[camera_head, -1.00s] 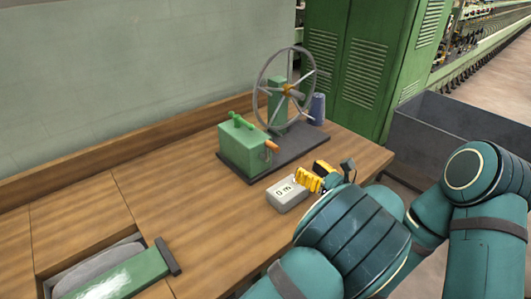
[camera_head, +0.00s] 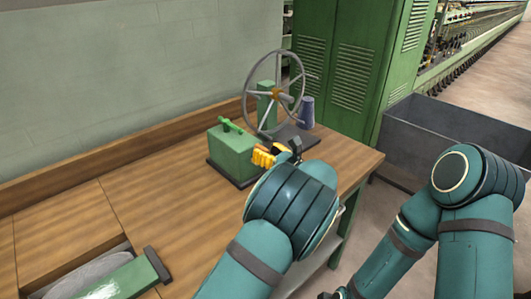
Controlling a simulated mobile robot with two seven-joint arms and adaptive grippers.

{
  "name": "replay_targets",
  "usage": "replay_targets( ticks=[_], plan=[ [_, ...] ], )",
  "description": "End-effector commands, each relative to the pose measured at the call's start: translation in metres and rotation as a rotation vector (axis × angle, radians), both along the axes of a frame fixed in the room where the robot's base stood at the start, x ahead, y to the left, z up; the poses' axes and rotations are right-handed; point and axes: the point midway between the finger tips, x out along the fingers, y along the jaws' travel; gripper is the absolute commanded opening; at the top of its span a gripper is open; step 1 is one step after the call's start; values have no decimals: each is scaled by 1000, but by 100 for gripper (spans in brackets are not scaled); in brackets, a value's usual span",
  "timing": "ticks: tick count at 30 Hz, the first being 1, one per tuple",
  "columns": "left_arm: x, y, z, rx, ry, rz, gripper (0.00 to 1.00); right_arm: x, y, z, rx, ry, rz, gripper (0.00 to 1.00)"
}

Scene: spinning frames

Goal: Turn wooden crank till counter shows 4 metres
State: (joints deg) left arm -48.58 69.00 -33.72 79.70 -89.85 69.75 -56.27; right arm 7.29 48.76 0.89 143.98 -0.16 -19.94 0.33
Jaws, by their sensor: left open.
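The green crank box (camera_head: 232,155) stands on a dark base on the wooden table, with a big grey spoked wheel (camera_head: 274,94) behind it. The wooden crank handle (camera_head: 267,147) shows as a small orange-brown piece at the box's right side, partly hidden by my gripper. My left gripper (camera_head: 277,153), with yellow finger pads, is open right at the handle; I cannot tell whether it touches. The counter is hidden behind my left arm, so its reading does not show. Of my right gripper (camera_head: 335,294), only a dark bit shows at the bottom edge.
A blue-grey cone (camera_head: 306,112) stands beside the wheel. A green-and-grey device (camera_head: 105,282) sits in a recess at the lower left. The middle left of the table (camera_head: 150,190) is clear. A grey bin (camera_head: 450,130) and green cabinets (camera_head: 345,75) stand beyond the table.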

Motion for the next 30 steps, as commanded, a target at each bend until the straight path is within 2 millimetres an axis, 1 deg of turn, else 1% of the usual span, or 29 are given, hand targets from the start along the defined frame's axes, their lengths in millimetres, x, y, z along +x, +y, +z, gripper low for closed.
replay_targets(
  ticks=[3,11,12,14,15,16,17,26,30],
  plan=[
    [4,4,0,0,0,1,52,0,0,-1,0,-1,0,47],
    [4,5,0,0,0,1,52,0,0,-1,0,-1,0,47],
    [4,4,0,0,0,1,48,0,0,-1,0,-1,0,47],
    [4,4,0,0,0,1,27,0,0,-1,0,-1,0,47],
    [4,4,0,0,0,1,13,0,0,-1,0,-1,0,47],
    [4,4,0,0,0,1,2,0,0,-1,0,-1,0,47],
    [4,4,0,0,0,1,0,0,0,-1,0,-1,0,47],
    [4,4,0,1,-1,1,0,0,0,0,0,-1,0,47],
    [5,4,2,11,10,1,0,0,0,4,0,0,0,47]
  ],
)
